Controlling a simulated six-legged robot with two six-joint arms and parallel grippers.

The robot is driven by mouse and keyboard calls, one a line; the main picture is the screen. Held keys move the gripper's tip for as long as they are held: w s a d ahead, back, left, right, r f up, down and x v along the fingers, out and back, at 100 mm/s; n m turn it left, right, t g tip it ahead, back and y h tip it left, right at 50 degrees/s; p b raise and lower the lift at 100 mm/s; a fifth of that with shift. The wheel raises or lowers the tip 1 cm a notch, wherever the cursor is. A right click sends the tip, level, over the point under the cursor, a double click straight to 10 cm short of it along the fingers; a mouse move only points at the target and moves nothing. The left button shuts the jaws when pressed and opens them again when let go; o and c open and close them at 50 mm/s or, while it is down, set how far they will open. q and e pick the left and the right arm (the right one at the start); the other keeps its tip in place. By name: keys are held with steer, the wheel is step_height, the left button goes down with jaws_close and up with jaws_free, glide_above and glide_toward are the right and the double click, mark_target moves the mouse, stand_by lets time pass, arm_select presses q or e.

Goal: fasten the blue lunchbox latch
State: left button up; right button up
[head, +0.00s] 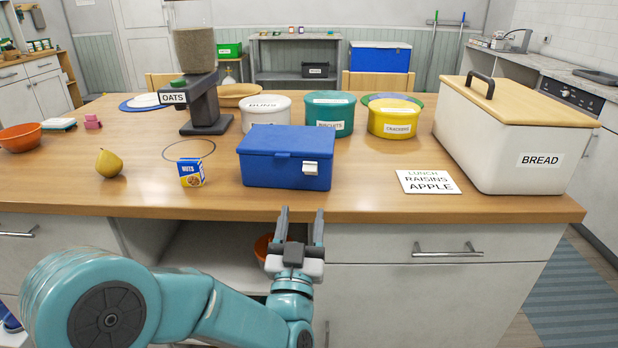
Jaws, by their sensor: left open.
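The blue lunchbox (265,165) stands near the front edge of the wooden counter with its lid down. My left gripper (301,215) is open and empty, fingers pointing up and forward. It is in front of the counter edge, below the lunchbox and apart from it. My right gripper is not in view.
A lunch card (428,182) and a bread bin (500,145) are to the right. Round tubs (330,112) stand behind. The counter strip in front of the lunchbox is clear.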

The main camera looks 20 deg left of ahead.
mark_target(310, 171)
arm_select(q)
steer(key=p+x, duration=0.1)
steer(key=x, duration=0.9)
